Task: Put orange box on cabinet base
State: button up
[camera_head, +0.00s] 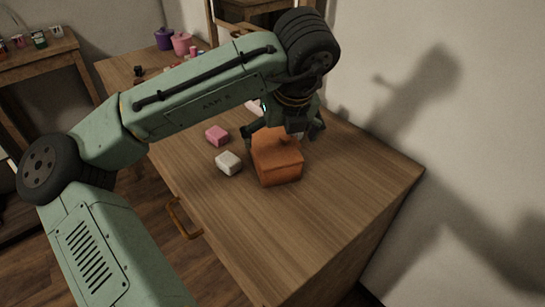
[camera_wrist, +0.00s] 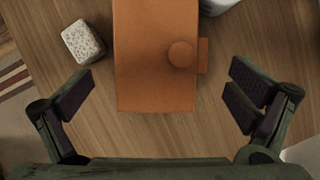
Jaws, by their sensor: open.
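The orange box (camera_head: 278,166) stands on the wooden cabinet top (camera_head: 330,200), with a small round knob on its upper face. In the wrist view the box (camera_wrist: 150,80) fills the upper middle, its near edge towards my gripper. My gripper (camera_head: 284,135) is at the far side of the box in the head view, partly hiding it. In the wrist view my gripper (camera_wrist: 160,105) is open, with one finger to the left and one to the right of the box, both apart from it. A cabinet base separate from this cabinet cannot be made out.
A white sponge-like block (camera_head: 229,162) lies left of the box, with a pink block (camera_head: 217,135) behind it. Purple (camera_head: 164,38) and pink (camera_head: 182,43) pots stand at the far end. A wall borders the right. The near cabinet top is clear.

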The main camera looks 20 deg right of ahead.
aim_at(277, 145)
jog(key=shift+x, duration=3)
jog(key=shift+w, duration=0.1)
jog(key=shift+c, duration=0.6)
jog(key=shift+r, duration=0.1)
jog(key=c, duration=1.1)
jog(key=shift+o, duration=0.2)
jog(key=shift+r, duration=0.1)
